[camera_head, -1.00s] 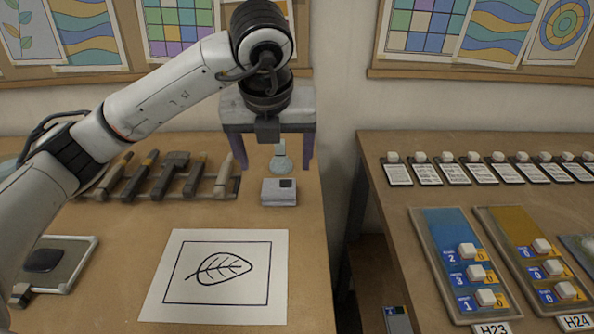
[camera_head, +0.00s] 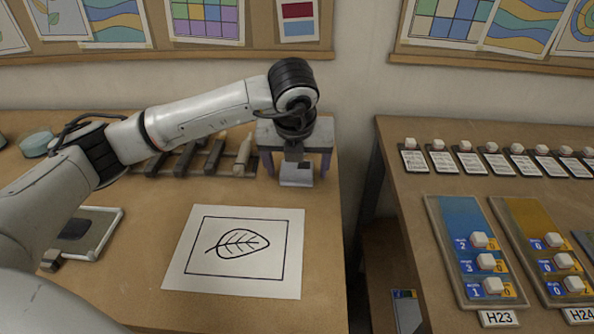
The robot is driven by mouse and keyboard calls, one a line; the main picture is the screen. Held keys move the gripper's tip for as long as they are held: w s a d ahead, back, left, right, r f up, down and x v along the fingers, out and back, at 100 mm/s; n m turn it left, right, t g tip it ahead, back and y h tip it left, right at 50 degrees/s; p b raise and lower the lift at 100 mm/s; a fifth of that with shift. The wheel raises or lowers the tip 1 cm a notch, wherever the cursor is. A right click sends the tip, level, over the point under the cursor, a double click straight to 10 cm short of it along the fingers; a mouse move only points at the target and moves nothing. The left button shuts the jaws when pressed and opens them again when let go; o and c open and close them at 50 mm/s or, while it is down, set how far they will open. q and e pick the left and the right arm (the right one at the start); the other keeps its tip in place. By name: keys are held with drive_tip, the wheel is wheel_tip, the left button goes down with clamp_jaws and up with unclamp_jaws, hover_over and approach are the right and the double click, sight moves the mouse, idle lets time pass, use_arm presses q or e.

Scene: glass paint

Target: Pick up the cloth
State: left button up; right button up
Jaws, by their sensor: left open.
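No piece is plainly recognisable as a cloth. A small pale grey, box-like piece (camera_head: 297,181) lies near the back right of the left table; I cannot tell whether it is the folded cloth. My left gripper (camera_head: 297,172) points down above it, open, with one purple finger on each side. Its wide grey body hides the area behind. I cannot tell whether the fingers touch the piece or the table. My right gripper is not in view.
A paper with a leaf drawing (camera_head: 240,283) lies in front. A tool rack (camera_head: 200,172) stands left of the gripper. A tray with a dark pad (camera_head: 108,232) lies at left. A second table (camera_head: 400,222) holds cards and coloured trays, across a gap.

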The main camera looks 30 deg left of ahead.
sight(296, 171)
use_arm(q)
drive_tip(key=c, duration=1.2)
drive_tip(key=shift+o, duration=0.2)
wheel_tip(296, 171, up, 10)
drive_tip(key=shift+b, duration=0.45)
drive_tip(key=o, duration=0.4)
drive_tip(key=c, duration=0.3)
drive_tip(key=shift+s, duration=0.1)
